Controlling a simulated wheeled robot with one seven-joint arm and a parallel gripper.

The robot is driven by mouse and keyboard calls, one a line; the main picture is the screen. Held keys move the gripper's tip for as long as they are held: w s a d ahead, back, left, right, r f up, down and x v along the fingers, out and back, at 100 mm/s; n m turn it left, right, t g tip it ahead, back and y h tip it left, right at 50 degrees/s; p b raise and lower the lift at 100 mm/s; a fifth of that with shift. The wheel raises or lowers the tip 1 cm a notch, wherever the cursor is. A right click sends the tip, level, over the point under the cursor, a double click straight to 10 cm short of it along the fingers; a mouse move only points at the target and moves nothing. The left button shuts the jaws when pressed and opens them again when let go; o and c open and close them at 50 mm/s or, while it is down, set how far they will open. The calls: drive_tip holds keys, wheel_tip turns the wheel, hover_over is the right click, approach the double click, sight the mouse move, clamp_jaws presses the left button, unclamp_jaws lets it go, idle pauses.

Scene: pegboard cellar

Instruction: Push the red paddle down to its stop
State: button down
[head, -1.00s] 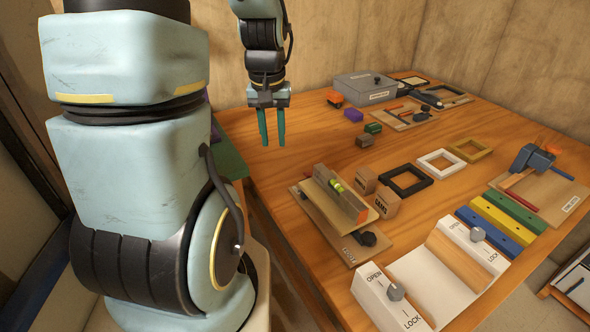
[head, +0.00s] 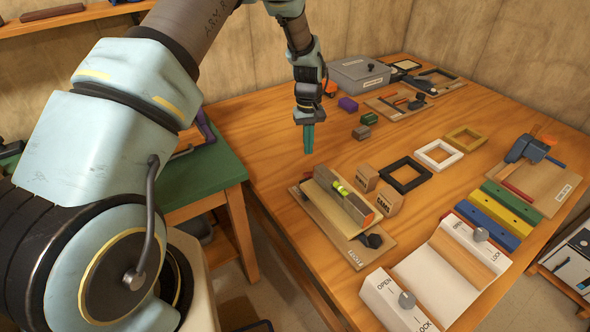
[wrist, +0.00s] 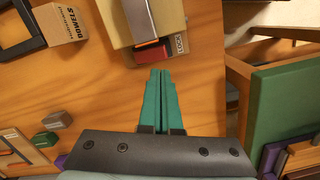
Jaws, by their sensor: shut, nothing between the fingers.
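In the wrist view a red block, which looks like the paddle (wrist: 151,53), sits at the near end of a wooden fixture, partly under a tan block. A small labelled plate (wrist: 181,44) is beside it. My gripper (head: 308,152) is above the table just beyond the fixture's far end. Its teal fingers are together and empty. In the wrist view the fingertips (wrist: 160,72) point at the red block, apparently just short of it.
Small crates (head: 388,201) and a black frame (head: 405,175) stand right of the fixture. A white lock stand (head: 435,285) is in front. Bare tabletop surrounds my gripper.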

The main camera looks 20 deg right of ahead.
sight(308, 173)
drive_tip(key=shift+f, duration=0.15)
drive_tip(key=shift+f, duration=0.1)
drive_tip(key=shift+s+f+b, duration=0.15)
drive_tip(key=shift+f+b, duration=0.75)
drive_tip(key=shift+f, duration=0.8)
drive_tip(key=shift+s+f+b, duration=0.15)
drive_tip(key=shift+f+b, duration=0.7)
drive_tip(key=shift+f, duration=0.8)
wheel_tip(308, 173, down, 3)
drive_tip(key=shift+f+b, duration=0.1)
drive_tip(key=shift+b, duration=1)
drive_tip(key=shift+r+p, duration=0.3)
drive_tip(key=shift+r, duration=0.1)
drive_tip(key=shift+w+d+r+b, duration=0.1)
drive_tip(key=shift+w+r+b, duration=0.15)
drive_tip(key=shift+w, duration=0.5)
drive_tip(key=shift+w+d+r+b, duration=0.1)
drive_tip(key=shift+w+r+b, duration=0.1)
drive_tip(key=shift+w, duration=0.5)
